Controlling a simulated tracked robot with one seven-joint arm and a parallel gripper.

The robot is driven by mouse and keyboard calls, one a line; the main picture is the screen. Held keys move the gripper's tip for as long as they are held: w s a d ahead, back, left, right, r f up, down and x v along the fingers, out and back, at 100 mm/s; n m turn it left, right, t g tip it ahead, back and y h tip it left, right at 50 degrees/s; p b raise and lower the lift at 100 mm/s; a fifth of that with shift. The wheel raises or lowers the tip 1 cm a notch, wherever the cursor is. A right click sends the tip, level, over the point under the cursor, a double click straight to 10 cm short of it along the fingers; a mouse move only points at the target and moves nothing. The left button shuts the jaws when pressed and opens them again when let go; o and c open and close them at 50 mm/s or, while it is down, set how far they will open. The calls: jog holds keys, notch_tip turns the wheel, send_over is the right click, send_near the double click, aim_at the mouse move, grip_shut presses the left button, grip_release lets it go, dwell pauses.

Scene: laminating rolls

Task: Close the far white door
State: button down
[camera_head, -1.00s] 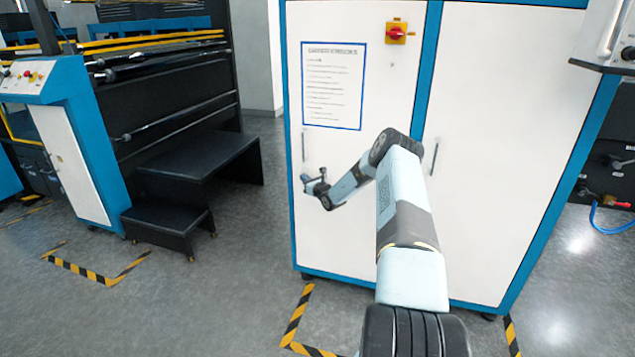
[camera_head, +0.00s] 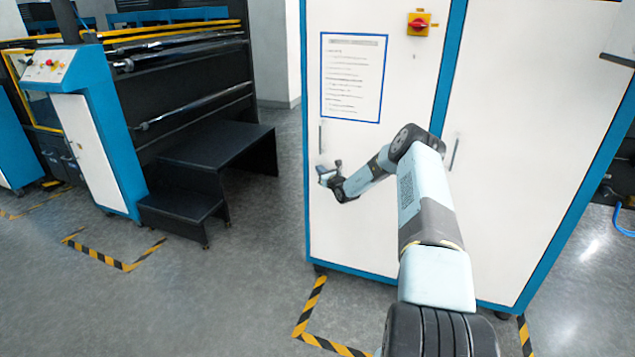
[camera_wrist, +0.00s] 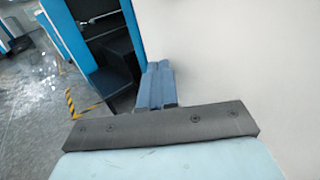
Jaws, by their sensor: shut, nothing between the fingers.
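A large blue-framed cabinet has two white doors in the head view. The left white door (camera_head: 350,220) bears a printed notice and a thin upright handle (camera_head: 321,137) near its left edge. The right white door (camera_head: 530,120) has a handle (camera_head: 453,153) near its left edge. Both look about flush with the frame; I cannot tell whether either is slightly ajar. My gripper (camera_head: 328,174) is shut and empty, in front of the left door just below its handle. In the wrist view my blue fingers (camera_wrist: 160,84) are beside a white surface (camera_wrist: 240,60); contact cannot be told.
A red and yellow switch (camera_head: 419,23) sits high on the left door. Black steps (camera_head: 205,175) and a blue-white control console (camera_head: 90,130) stand to the left. Yellow-black tape (camera_head: 308,310) marks the floor before the cabinet. Grey floor between steps and cabinet is clear.

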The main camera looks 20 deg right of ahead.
jog(key=s+a, duration=0.8)
jog(key=s, duration=0.3)
jog(key=s+a+r+n+g+y, duration=0.35)
jog(key=a+r+n, duration=0.3)
jog(key=r, duration=0.25)
jog(key=s+a+r+n+g+y, duration=0.25)
jog(key=a+r+n+y, duration=0.35)
jog(key=r, duration=0.4)
jog(key=s+a+r+n+g, duration=0.3)
jog(key=s+a+r+n, duration=0.15)
jog(key=s+r, duration=0.2)
jog(key=s+a+r+n+g, duration=0.3)
jog(key=s+a+r+n, duration=0.15)
jog(key=s, duration=0.35)
jog(key=s+d+r+n+g+h, duration=0.1)
jog(key=s+r+n+g+h, duration=0.2)
jog(key=s, duration=0.7)
jog(key=s+r+n+h, duration=0.3)
jog(key=s+r+n, duration=0.15)
jog(key=s, duration=0.55)
jog(key=s+d+r+n+t+h, duration=0.1)
jog(key=s+d+r+n+h, duration=0.1)
jog(key=s+d, duration=0.4)
jog(key=s+d+r+n+t+h, duration=0.2)
jog(key=s+d+h, duration=0.3)
jog(key=s, duration=0.9)
jog(key=shift+s+d+n, duration=0.2)
jog(key=shift+d+n, duration=0.2)
jog(key=shift+d, duration=0.3)
